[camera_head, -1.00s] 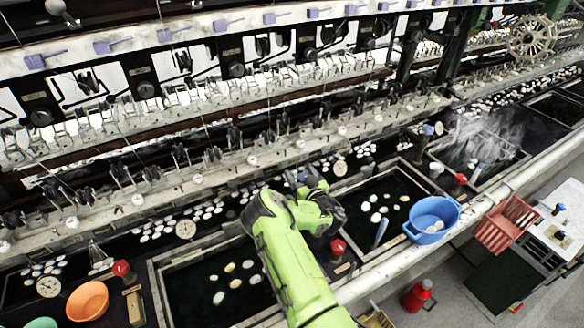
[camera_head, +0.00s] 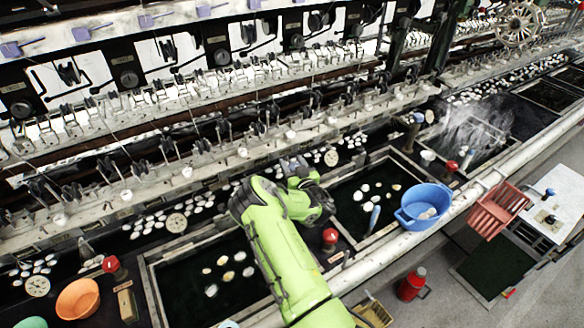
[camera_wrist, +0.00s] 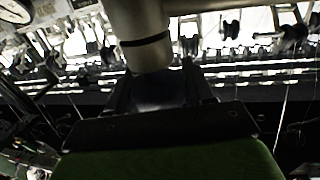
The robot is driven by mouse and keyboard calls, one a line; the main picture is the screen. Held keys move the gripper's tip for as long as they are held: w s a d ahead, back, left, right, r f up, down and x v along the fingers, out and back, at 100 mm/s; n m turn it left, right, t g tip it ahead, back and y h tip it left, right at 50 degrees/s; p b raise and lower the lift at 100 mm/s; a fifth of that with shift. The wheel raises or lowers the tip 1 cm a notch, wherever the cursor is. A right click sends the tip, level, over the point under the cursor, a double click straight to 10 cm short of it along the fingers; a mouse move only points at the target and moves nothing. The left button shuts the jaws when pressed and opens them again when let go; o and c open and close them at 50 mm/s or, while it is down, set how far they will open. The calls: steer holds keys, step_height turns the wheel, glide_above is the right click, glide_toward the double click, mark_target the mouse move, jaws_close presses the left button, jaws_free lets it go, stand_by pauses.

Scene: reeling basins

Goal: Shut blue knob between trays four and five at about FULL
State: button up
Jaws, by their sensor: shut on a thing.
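My green arm reaches across the near trays to the strip between two dark-water trays. My gripper (camera_head: 298,172) is at the far end of that strip and is shut on the blue knob. Only a small blue-grey patch of the blue knob (camera_head: 285,164) shows past the gripper; the rest is hidden, so its setting cannot be read. In the wrist view my dark gripper fingers (camera_wrist: 163,92) close around something shadowed, below a grey cylinder with a dark band. The left tray (camera_head: 152,285) and right tray (camera_head: 405,165) hold pale cocoons.
A red knob (camera_head: 330,236) stands close beside my forearm on the same strip. A blue basin (camera_head: 411,220) sits on the right tray's near edge. An orange bowl (camera_head: 78,299) is at left. The reeling machine's rail (camera_head: 215,165) runs behind my gripper.

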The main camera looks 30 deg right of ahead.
steer(key=shift+d+f+m+g+h+b, duration=0.15)
steer(key=shift+m+h+b, duration=0.45)
steer(key=shift+b, duration=1.15)
steer(key=shift+f+m+g+h+b, duration=0.25)
steer(key=shift+h+b, duration=0.65)
steer(key=shift+b, duration=0.8)
steer(key=m+h+b, duration=0.1)
steer(key=b, duration=0.4)
steer(key=m+g+h+b, duration=0.1)
steer(key=b, duration=0.3)
steer(key=shift+s+d+f+h+b, duration=0.1)
steer(key=shift+f+h+b, duration=0.05)
steer(key=shift+h+b, duration=0.2)
steer(key=m+g+h+b, duration=0.1)
steer(key=b, duration=0.2)
steer(key=g+h+b, duration=0.1)
steer(key=b, duration=0.2)
steer(key=shift+r+m+b, duration=0.25)
steer(key=shift+m+b, duration=0.1)
steer(key=shift+s+d+r+m+g+h+b, duration=0.15)
steer(key=shift+m+g+h+b, duration=0.45)
steer(key=shift+b, duration=0.6)
steer(key=shift+d+r+m+g+h+b, duration=0.15)
steer(key=shift+m+g+h+b, duration=0.15)
steer(key=shift+g+h+b, duration=0.25)
steer(key=o, duration=1)
steer(key=shift+c, duration=0.2)
